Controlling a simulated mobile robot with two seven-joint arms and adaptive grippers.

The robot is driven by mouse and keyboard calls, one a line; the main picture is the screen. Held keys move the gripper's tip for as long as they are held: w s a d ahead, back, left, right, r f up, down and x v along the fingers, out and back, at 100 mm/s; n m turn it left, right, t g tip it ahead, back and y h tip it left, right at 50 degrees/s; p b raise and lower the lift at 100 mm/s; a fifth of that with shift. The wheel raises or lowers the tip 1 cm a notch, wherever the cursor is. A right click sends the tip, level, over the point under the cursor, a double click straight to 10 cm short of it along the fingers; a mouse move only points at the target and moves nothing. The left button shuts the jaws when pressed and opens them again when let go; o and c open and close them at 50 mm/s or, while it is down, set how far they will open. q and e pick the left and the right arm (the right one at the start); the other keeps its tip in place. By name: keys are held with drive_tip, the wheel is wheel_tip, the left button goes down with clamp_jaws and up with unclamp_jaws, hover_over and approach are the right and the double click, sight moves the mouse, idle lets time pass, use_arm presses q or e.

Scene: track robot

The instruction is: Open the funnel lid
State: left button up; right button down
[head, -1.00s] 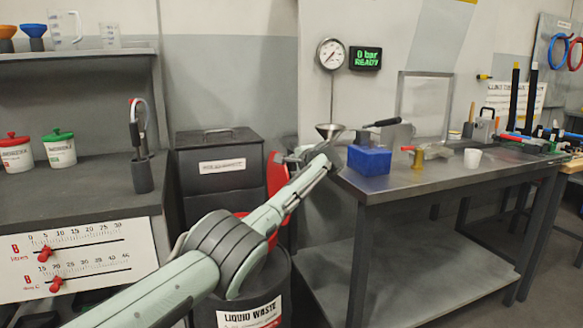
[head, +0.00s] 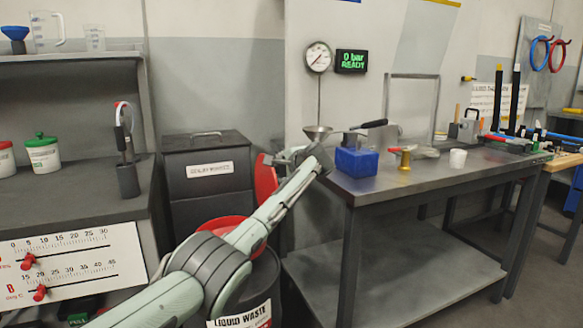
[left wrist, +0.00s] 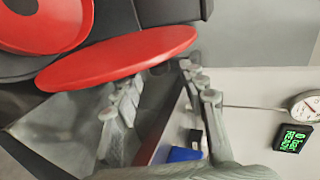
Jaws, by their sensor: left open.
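The red funnel lid (head: 265,184) stands steeply raised behind the red funnel (head: 222,229) on the dark liquid waste drum (head: 268,275). In the left wrist view the lid (left wrist: 120,60) is a thin red disc, apart from the funnel's red rim (left wrist: 45,20). My left gripper (head: 286,157) is at the lid's upper right side in the head view. In the left wrist view its fingers (left wrist: 162,76) are spread, with the lid's edge close by them. Whether they touch it I cannot tell. My arm hides part of the funnel and drum. My right gripper is out of view.
A metal workbench (head: 400,185) stands right of my arm, with a blue block (head: 357,162) near its corner. A dark lidded bin (head: 208,180) stands behind the drum. A grey counter (head: 70,195) is at the left.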

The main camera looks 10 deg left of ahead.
use_arm(q)
drive_tip(key=v, duration=1)
drive_tip(key=shift+s+r, duration=0.15)
drive_tip(key=shift+s, duration=0.1)
drive_tip(key=shift+d, duration=0.1)
